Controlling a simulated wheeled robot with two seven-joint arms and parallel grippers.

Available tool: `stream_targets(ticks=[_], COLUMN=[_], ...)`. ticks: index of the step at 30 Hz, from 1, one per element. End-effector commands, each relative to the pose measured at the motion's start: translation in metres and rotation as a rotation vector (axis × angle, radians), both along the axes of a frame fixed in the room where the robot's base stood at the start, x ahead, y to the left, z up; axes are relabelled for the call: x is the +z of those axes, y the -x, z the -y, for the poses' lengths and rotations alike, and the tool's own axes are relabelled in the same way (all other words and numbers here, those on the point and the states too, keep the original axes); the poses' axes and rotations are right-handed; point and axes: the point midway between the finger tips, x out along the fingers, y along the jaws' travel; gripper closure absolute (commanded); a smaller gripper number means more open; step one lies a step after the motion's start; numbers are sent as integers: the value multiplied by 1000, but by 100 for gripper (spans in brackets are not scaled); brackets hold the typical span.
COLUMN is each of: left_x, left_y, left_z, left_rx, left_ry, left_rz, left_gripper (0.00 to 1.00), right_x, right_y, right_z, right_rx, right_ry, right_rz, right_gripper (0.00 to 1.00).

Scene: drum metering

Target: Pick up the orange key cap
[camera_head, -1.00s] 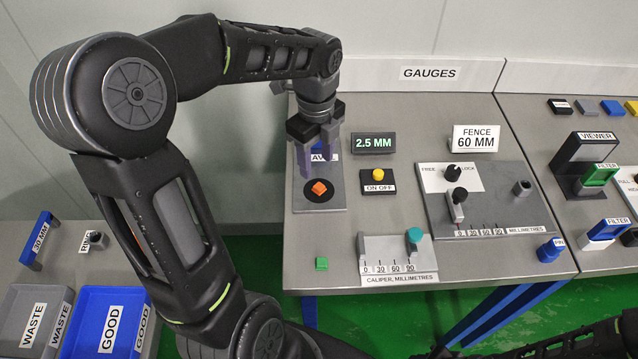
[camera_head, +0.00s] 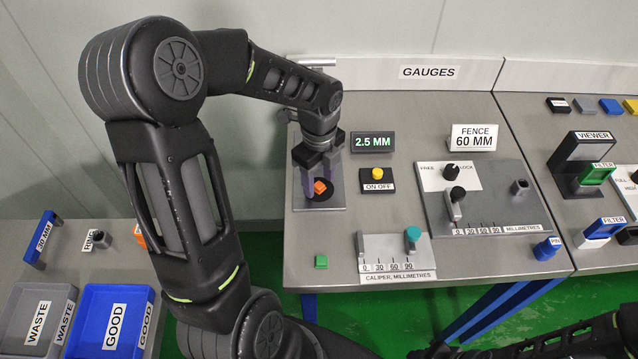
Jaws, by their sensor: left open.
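A small orange block (camera_head: 320,187), which looks like the orange key cap, sits on a black disc on a grey plate (camera_head: 327,205) at the left of the gauge table. My left gripper (camera_head: 320,178) points down over it, open, with its fingertips low around the block. I cannot tell whether the fingers touch it. The gripper body hides the back of the plate and the sign there.
A yellow button (camera_head: 378,174) stands right of the plate, with the 2.5 MM display (camera_head: 373,142) behind. A green block (camera_head: 321,262) and the caliper (camera_head: 397,260) are nearer the front. An orange item (camera_head: 140,238) on the left table is partly hidden by my arm.

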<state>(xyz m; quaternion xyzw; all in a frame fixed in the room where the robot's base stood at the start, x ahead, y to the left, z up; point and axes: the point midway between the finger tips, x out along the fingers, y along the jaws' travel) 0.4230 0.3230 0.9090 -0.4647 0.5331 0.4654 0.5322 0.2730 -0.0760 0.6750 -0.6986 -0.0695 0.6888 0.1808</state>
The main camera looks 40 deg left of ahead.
Motion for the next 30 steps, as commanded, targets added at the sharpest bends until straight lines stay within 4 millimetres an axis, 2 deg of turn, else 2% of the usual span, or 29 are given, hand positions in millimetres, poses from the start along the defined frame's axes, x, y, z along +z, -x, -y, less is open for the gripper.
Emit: stream_targets(ticks=[19,30], left_x=[-4,-4], left_y=[0,0], left_z=[0,0], left_rx=[0,0], left_ry=[0,0], left_rz=[1,1], left_gripper=[51,80], right_x=[0,0], right_y=[0,0], right_z=[0,0], right_rx=[0,0], right_ry=[0,0], right_rz=[0,0], right_gripper=[64,64])
